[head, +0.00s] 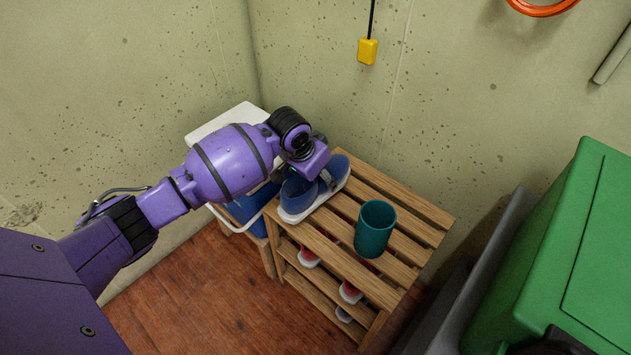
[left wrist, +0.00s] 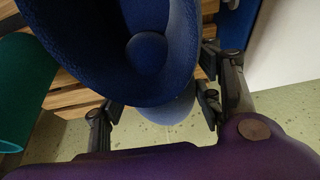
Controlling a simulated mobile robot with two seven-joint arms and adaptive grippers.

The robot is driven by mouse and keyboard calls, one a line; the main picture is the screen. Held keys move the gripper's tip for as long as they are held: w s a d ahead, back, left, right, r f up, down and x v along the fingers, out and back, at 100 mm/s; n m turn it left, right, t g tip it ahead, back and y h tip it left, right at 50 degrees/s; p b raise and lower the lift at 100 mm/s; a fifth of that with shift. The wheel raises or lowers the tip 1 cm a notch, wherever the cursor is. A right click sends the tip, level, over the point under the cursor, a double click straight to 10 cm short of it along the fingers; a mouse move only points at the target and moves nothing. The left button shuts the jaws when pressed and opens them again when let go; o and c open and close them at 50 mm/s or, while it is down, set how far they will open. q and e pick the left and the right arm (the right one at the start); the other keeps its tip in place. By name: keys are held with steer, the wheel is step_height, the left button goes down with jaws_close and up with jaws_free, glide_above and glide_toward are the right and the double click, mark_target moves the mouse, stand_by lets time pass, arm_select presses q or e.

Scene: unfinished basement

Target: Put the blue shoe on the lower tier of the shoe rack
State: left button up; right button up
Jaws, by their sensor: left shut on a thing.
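The blue shoe (head: 298,194) has a white sole and sits at the top slats of the wooden shoe rack (head: 428,212), at its back left. I cannot tell whether the sole touches the slats. My left gripper (head: 322,172) reaches down over the shoe and is shut on it; the fingers are mostly hidden in the head view. In the left wrist view the blue shoe (left wrist: 130,65) fills the space between the fingers of my left gripper (left wrist: 160,108). The rack's lower tier (head: 318,297) shows below, partly covered by the top. My right gripper is not in view.
A teal cup (head: 374,232) stands on the rack top, right of the shoe. Red shoes (head: 350,292) with white soles sit below the top. A white-topped stand (head: 222,121) with something blue is left of the rack. A green bin (head: 560,255) stands to the right.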

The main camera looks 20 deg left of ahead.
mark_target(320, 183)
arm_select(q)
steer(key=shift+w+d+f, duration=0.1)
steer(key=shift+w+f, duration=0.3)
steer(key=shift+w, duration=0.05)
step_height(320, 183, down, 3)
steer(key=shift+b, duration=0.55)
steer(key=shift+r, duration=0.1)
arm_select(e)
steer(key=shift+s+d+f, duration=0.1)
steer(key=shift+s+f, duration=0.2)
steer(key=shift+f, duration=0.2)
arm_select(q)
steer(key=shift+f, duration=0.2)
steer(key=o, duration=1.4)
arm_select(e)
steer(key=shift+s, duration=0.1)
